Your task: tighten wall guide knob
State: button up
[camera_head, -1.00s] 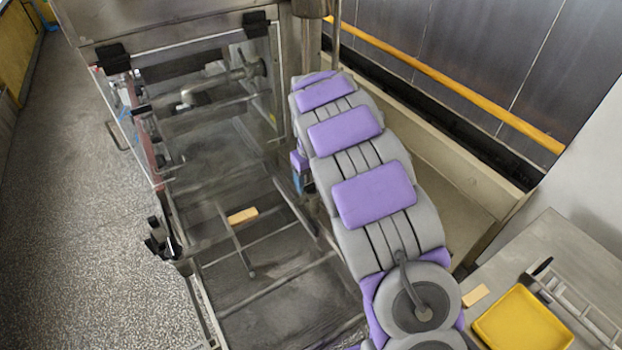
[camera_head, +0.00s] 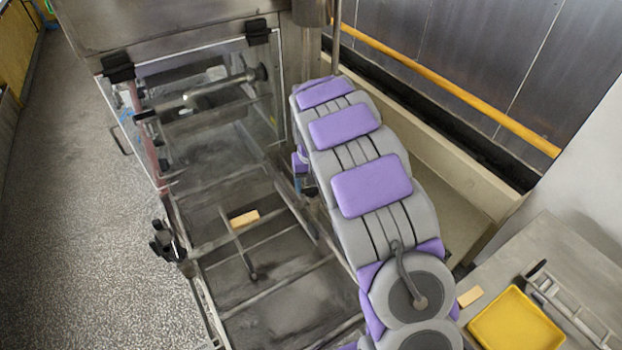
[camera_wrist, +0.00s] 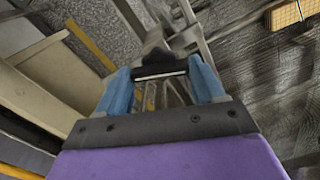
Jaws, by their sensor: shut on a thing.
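A dark lobed knob (camera_wrist: 157,62) shows in the wrist view between the two blue fingers of my gripper (camera_wrist: 163,80). My gripper is shut on it; a dark bar with a pale edge lies across the gap, and the exact contact is hard to see. Another black lobed knob (camera_head: 166,241) sits at the left side of the machine frame.
A tan block (camera_head: 244,218) lies on the machine's bed bars; a tan block also shows in the wrist view (camera_wrist: 285,14). A clear panel (camera_head: 215,105) stands at the machine's far end. At right, a steel table (camera_head: 540,255) bears a yellow tray (camera_head: 515,322). Open floor lies left.

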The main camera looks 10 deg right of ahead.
jog(key=m+p, duration=0.2)
jog(key=m, duration=0.1)
jog(key=shift+r+m, duration=0.1)
jog(key=shift+m, duration=0.3)
jog(key=m+p, duration=0.1)
jog(key=m, duration=0.2)
jog(key=shift+m, duration=0.3)
jog(key=m+p, duration=0.2)
jog(key=m, duration=0.4)
jog(key=shift+m, duration=0.3)
jog(key=o, duration=1)
jog(key=shift+o, duration=0.2)
notch_tip(320, 180, up, 17)
jog(key=shift+p, duration=0.4)
